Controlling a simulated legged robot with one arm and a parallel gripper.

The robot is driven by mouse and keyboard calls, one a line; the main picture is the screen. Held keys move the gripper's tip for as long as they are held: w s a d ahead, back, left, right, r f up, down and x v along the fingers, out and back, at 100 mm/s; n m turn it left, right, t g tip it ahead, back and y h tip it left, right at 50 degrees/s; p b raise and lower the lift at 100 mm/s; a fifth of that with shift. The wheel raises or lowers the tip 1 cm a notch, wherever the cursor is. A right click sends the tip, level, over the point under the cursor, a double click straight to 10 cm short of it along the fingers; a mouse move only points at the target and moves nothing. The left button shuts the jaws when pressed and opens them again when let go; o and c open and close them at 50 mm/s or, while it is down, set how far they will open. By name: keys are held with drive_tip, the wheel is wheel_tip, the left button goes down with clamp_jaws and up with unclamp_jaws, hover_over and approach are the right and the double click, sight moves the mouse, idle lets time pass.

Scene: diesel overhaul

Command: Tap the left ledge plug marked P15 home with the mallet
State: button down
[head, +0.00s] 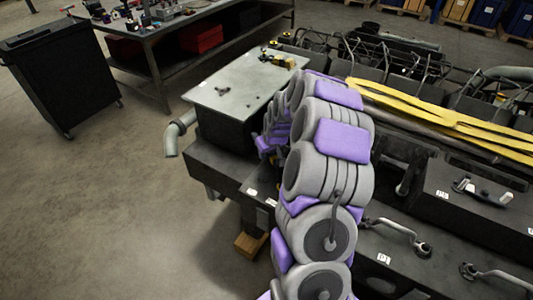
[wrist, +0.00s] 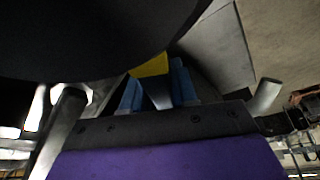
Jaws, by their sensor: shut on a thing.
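In the wrist view my gripper (wrist: 157,88) has its blue fingers closed on a dark piece with a yellow patch. I take this to be the mallet (wrist: 151,66). A large black rounded body above it fills the top of the view, and I cannot tell whether it is the mallet's head. In the head view my arm reaches over the engine's near left end and hides the gripper and mallet. Small white labels (head: 252,191) mark the dark ledge (head: 225,172) left of my arm, too small to read. I cannot make out plug P15.
A pale plate (head: 235,82) on the engine holds small dark parts and a yellow item (head: 278,59). Yellow straps (head: 440,115) lie across the engine. Curved handles (head: 395,228) stick up at right. A black cabinet (head: 62,80) and a workbench (head: 170,35) stand behind. Floor at left is clear.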

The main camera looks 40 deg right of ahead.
drive_tip(key=shift+d+r+t, duration=0.15)
drive_tip(key=shift+r+t, duration=0.15)
drive_tip(key=shift+r, duration=0.1)
drive_tip(key=shift+a+r, duration=0.2)
drive_tip(key=shift+r, duration=0.1)
drive_tip(key=shift+f, duration=0.15)
